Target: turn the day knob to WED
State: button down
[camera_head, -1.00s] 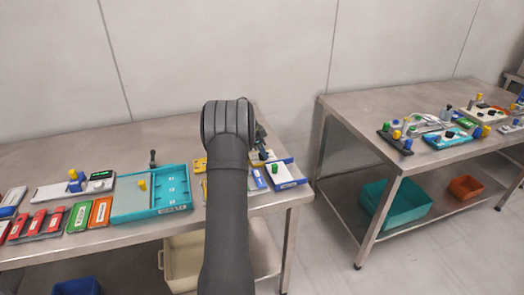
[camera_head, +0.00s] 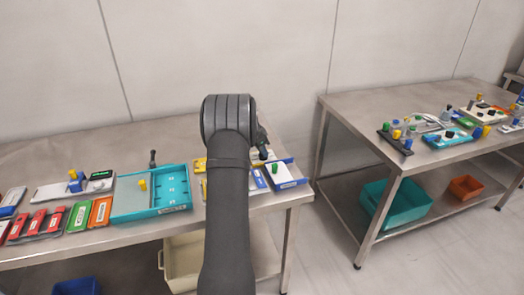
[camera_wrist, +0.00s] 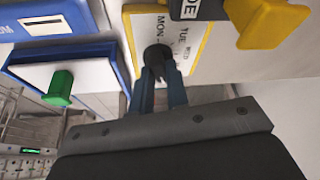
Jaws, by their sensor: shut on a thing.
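The day knob (camera_wrist: 155,55) is a black round knob on a white panel with a yellow border (camera_wrist: 204,48) in the wrist view. The labels MON, TUE and WED are printed around its upper and right side. I cannot tell which label the knob points at. My gripper (camera_wrist: 160,78) has its two blue fingers shut on the knob from below in the picture. The fingers hide part of the knob. In the head view my arm hides most of the panel and the knob.
A blue-edged white box with a green knob (camera_wrist: 60,88) sits left of the panel in the wrist view. A yellow knob (camera_wrist: 268,22) is close on the right. In the head view a teal tray (camera_head: 120,214) stands left of my arm, and a second table (camera_head: 360,120) stands right.

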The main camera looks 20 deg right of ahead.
jog(key=n+t, duration=0.1)
jog(key=n, duration=0.2)
jog(key=n+t+y, duration=0.1)
jog(key=n, duration=0.3)
jog(key=shift+s+d+y, duration=0.15)
jog(key=shift+s+y, duration=0.05)
jog(key=shift+y, duration=0.1)
jog(key=n+t+y, duration=0.1)
jog(key=n, duration=0.2)
jog(key=shift+d+n, duration=0.1)
jog(key=shift+n, duration=0.3)
jog(key=shift+n+y, duration=0.9)
jog(key=shift+n, duration=1)
jog(key=c, duration=1.4)
grip_release()
jog(key=shift+r, duration=0.1)
jog(key=v, duration=1.7)
jog(key=shift+s, duration=0.3)
